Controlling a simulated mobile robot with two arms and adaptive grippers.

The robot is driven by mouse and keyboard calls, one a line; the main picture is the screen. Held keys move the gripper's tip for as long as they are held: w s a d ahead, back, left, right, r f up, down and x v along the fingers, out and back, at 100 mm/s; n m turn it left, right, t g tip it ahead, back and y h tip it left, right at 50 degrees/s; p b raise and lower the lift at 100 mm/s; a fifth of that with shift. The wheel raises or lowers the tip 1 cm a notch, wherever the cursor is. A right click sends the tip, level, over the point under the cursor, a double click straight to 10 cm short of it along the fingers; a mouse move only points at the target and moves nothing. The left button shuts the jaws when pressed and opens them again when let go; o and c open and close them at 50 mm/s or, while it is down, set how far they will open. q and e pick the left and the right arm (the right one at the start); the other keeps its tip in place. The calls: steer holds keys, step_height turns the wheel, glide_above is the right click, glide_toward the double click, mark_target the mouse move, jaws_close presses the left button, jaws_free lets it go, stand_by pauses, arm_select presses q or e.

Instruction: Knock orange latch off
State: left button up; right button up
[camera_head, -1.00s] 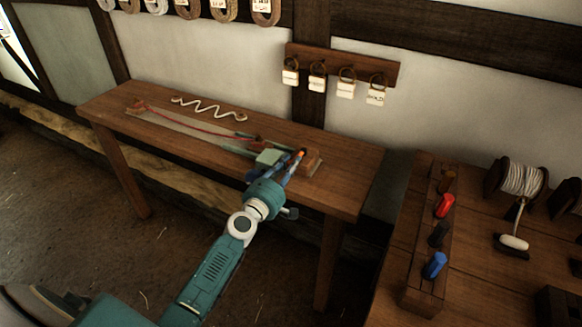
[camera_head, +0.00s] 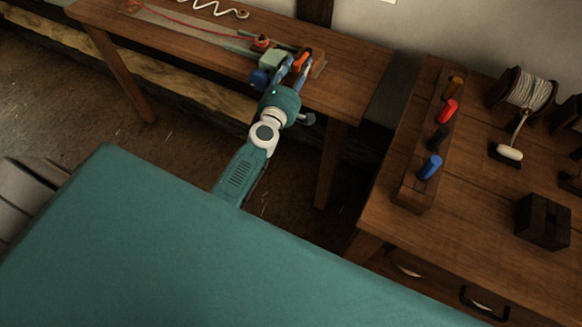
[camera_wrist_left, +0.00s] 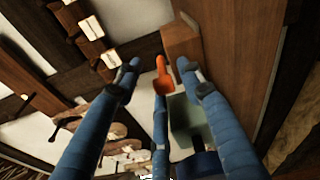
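The orange latch (camera_head: 303,58) is at the right end of a long fixture on the wooden bench. In the left wrist view the orange latch (camera_wrist_left: 162,80) points up the picture, near a wooden block (camera_wrist_left: 183,50) and above a pale green block (camera_wrist_left: 186,120). My left gripper (camera_head: 295,66) has blue fingers spread at the latch. In the wrist view they show on both sides of the latch, with a gap on each side; I cannot tell whether any finger touches it. My right gripper is not in view.
A red cord (camera_head: 190,22) runs along the fixture to the left. A second table at right holds a rack of coloured handles (camera_head: 430,167), a white spool (camera_head: 525,90) and a dark block (camera_head: 543,222). A large teal part, apparently mine, fills the lower foreground.

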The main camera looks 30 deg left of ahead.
arm_select(q)
steer(key=s+d, duration=0.1)
steer(key=s, duration=0.9)
steer(key=s+d+f+m+g+h, duration=0.1)
steer(key=s+d+f+m+g, duration=0.1)
steer(key=f, duration=0.7)
steer(key=s+d+f+m+g+h, duration=0.1)
steer(key=s+f+m, duration=0.4)
steer(key=f, duration=0.5)
steer(key=s+d+f+m+g+h, duration=0.1)
steer(key=s+d+f+m+g, duration=0.2)
steer(key=f, duration=0.7)
steer(key=shift+s+d+m, duration=0.3)
steer(key=shift+s+d, duration=0.1)
steer(key=shift+d, duration=0.05)
